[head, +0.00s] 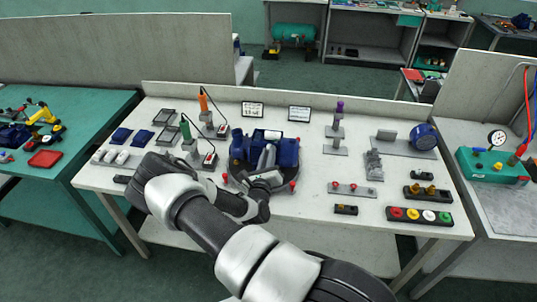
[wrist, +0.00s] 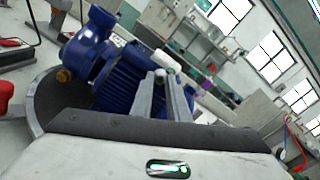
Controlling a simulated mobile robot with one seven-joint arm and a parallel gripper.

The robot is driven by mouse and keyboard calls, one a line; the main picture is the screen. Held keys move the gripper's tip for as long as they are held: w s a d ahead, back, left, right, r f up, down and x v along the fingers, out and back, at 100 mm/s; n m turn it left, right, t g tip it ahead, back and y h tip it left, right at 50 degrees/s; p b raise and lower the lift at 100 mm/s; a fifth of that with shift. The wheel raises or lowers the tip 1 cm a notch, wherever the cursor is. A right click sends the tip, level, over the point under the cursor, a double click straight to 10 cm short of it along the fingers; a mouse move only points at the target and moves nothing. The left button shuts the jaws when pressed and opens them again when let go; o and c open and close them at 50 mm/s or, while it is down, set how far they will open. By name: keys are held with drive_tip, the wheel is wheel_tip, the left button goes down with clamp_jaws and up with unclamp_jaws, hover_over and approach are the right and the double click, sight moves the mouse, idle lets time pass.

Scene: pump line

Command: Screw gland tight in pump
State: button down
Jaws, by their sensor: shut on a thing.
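The blue pump (head: 288,152) sits on a round dark base in the middle of the white bench. My gripper (head: 267,158) is at the pump's near side. In the wrist view its grey fingers (wrist: 162,82) are close together in front of the ribbed body, shut on the gland (wrist: 160,74), of which only a small grey round end shows. How the gland sits in the pump is hidden.
Red knobs (head: 292,186) stand at the base's rim. Orange and green-handled tools (head: 204,104) stand at the left. A row of coloured buttons (head: 420,215) and a blue round-faced unit (head: 423,137) are at the right. The front right of the bench has some free room.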

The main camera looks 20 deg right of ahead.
drive_tip(key=m, duration=0.3)
idle(0.4)
drive_tip(key=shift+m, duration=0.5)
drive_tip(key=c, duration=1.8)
unclamp_jaws()
drive_tip(key=shift+o, duration=0.2)
drive_tip(key=n, duration=0.3)
